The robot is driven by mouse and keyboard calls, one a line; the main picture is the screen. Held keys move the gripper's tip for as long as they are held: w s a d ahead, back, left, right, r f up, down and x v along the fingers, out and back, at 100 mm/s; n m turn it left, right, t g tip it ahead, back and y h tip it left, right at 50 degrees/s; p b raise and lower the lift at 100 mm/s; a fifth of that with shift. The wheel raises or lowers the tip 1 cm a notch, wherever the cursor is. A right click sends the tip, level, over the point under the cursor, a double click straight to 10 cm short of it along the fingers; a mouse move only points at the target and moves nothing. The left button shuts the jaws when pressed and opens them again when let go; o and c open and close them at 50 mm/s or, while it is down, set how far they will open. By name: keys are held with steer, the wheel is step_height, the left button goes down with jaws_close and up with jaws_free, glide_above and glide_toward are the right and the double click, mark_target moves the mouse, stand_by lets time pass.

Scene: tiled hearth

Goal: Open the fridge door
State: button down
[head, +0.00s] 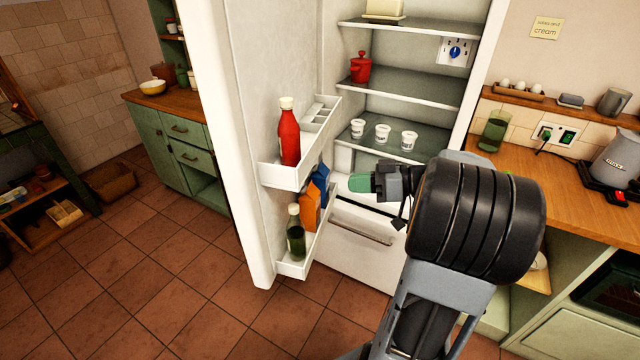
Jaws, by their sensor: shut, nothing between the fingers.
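The fridge door (240,130) is white and stands wide open, swung out to the left. Its inner side faces me, with white door shelves holding a red bottle (289,132), a dark green bottle (295,232) and orange and blue cartons (312,205). The open fridge interior shows glass shelves (410,85) and a drawer front (365,240) below. My gripper (358,183) is at the fridge opening, in front of the lower part and right of the door shelves. It is shut and empty. Its fingertips are small in view, and I cannot tell whether they touch anything.
A wooden worktop (575,195) with a kettle (615,160) and a green glass (493,130) lies to the right. A green cabinet (180,140) stands behind the door at left. The tiled floor (150,270) at lower left is clear.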

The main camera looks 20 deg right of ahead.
mark_target(310, 167)
steer(key=d+n+t, duration=0.1)
steer(key=d+t, duration=0.2)
steer(key=d, duration=0.1)
steer(key=shift+y, duration=0.3)
steer(key=p+x, duration=0.1)
steer(key=x, duration=0.3)
steer(key=p+x, duration=0.1)
steer(key=x, duration=0.3)
steer(key=p+x, duration=0.1)
steer(key=x, duration=0.4)
steer(key=shift+w+d+f, duration=0.15)
steer(key=shift+w+f, duration=0.1)
steer(key=shift+w, duration=0.1)
